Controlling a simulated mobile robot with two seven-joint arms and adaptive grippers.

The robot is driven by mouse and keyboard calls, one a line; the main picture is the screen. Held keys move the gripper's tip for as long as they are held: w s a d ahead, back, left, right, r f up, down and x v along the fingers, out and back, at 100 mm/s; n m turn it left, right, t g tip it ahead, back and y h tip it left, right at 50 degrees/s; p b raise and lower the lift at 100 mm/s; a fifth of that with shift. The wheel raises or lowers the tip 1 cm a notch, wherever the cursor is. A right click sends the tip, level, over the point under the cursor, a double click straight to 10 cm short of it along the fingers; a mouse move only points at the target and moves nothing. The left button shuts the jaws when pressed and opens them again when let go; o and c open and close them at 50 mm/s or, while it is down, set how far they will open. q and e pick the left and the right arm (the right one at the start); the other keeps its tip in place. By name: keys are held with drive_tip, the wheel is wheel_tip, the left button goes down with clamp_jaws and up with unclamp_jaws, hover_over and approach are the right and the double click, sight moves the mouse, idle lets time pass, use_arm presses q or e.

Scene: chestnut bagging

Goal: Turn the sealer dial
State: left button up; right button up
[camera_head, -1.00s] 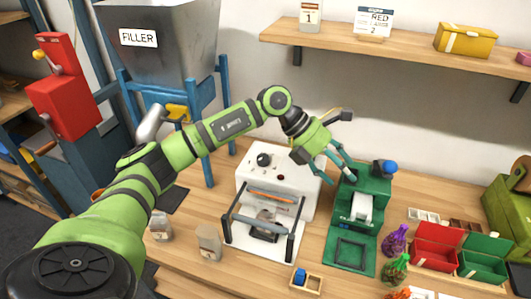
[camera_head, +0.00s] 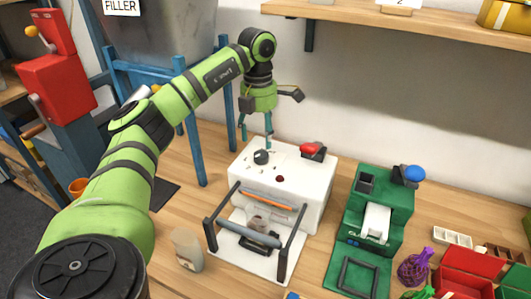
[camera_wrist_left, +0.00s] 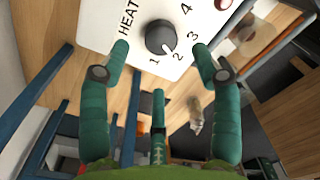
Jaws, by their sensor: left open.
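The white sealer (camera_head: 310,185) stands on the wooden table, with a black round dial (camera_head: 262,157) on its top panel. In the left wrist view the dial (camera_wrist_left: 160,37) sits beside the word HEAT and the numbers 1 to 4, its pale mark towards 2. My left gripper (camera_head: 256,138) points down just behind and above the dial, open and empty. In the wrist view its teal fingers (camera_wrist_left: 160,47) are spread on either side of the dial; contact cannot be told. My right gripper is out of view.
The sealer has a red knob (camera_head: 310,149) at its back right and a dark bar frame (camera_head: 245,236) in front. A green machine (camera_head: 380,210) stands to the right. The filler's blue stand (camera_head: 190,125) is close on the left, and a shelf (camera_head: 400,18) hangs above.

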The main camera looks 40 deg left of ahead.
sight(261, 154)
use_arm(q)
drive_tip(key=f, duration=0.2)
drive_tip(key=shift+s+d+f, duration=0.1)
drive_tip(key=shift+s+f, duration=0.1)
drive_tip(key=shift+f, duration=0.15)
wheel_tip(261, 154, down, 2)
drive_tip(key=shift+w+f+p, duration=0.1)
drive_tip(key=shift+f+p, duration=0.05)
drive_tip(key=shift+p, duration=0.3)
drive_tip(key=shift+f, duration=0.45)
drive_tip(key=c, duration=1.2)
drive_tip(key=shift+o, duration=0.2)
drive_tip(key=shift+d, duration=0.1)
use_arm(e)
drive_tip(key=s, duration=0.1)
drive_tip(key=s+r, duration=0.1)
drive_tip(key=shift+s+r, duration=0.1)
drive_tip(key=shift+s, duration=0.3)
